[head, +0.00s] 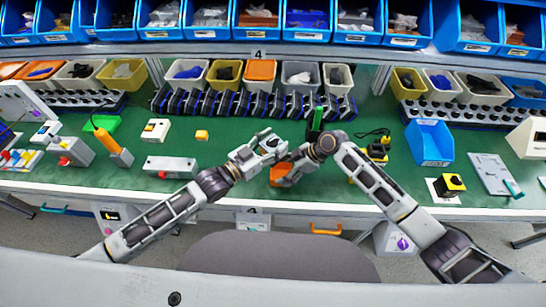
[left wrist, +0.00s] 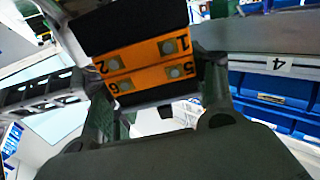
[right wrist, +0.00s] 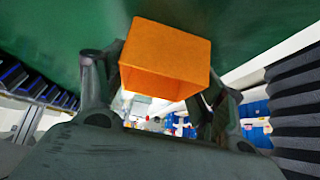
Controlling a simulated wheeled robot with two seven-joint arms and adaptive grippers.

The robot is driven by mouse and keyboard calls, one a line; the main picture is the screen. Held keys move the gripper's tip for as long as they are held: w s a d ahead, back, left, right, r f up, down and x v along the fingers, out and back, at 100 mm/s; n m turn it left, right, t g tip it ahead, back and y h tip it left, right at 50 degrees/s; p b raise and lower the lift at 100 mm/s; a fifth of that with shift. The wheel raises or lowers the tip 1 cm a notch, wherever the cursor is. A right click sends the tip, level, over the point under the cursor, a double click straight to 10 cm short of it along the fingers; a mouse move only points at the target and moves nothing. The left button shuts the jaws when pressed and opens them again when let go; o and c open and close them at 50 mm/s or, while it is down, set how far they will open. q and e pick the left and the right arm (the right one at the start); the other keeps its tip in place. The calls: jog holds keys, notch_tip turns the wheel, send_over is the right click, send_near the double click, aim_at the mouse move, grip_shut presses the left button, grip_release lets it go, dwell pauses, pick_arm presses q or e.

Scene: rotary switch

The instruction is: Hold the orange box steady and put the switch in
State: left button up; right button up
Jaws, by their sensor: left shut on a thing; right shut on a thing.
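The orange box (head: 279,174) is low in the middle of the head view, above the near part of the green table. My right gripper (head: 294,161) is shut on it. In the right wrist view the box (right wrist: 165,55) sits between the fingers, and its hollow inside shows at the lower edge. My left gripper (head: 270,146) is just above and left of the box. In the left wrist view it is shut on the switch (left wrist: 148,68), a black block with an orange numbered terminal strip. In the head view the switch is mostly hidden by the fingers.
The green table (head: 225,145) has free room left of the grippers. A grey switch box (head: 170,167) lies left, a blue bin (head: 429,142) stands right, and a black-and-yellow device (head: 376,151) is behind my right forearm. Racks of parts bins (head: 260,72) line the back.

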pick_arm(q)
jog(key=shift+f, duration=1.5)
jog(key=shift+f, duration=2.3)
jog(key=shift+f, duration=0.15)
jog(key=o, duration=1.2)
jog(key=shift+o, duration=0.2)
jog(key=shift+f, duration=0.1)
